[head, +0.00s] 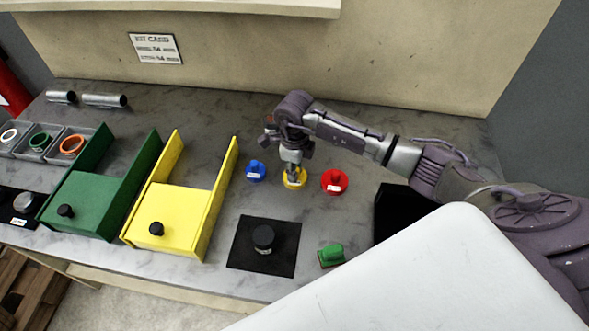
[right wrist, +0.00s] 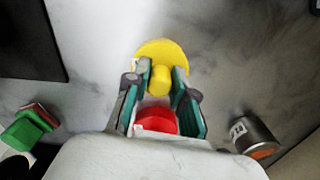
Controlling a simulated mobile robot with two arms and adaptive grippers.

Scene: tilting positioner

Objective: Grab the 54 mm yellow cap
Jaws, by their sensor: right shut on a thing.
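The yellow cap (head: 301,184) stands on the grey worktop between a blue cap (head: 256,171) and a red cap (head: 335,182). My right gripper (head: 293,174) points down over it and is shut on its raised grip. In the right wrist view the yellow cap (right wrist: 160,50) has its knob between the fingertips of my right gripper (right wrist: 162,75). The red cap (right wrist: 157,122) shows there between the finger linkages. The yellow cap's base appears to be at worktop level. Its size marking cannot be read. My left gripper is not in view.
A black mat (head: 243,257) with a dark knobbed piece (head: 263,238) lies in front. A green block (head: 331,255) stands near the front edge. Yellow (head: 185,205) and green (head: 85,195) bins stand left. Worktop behind the caps is clear up to the wall.

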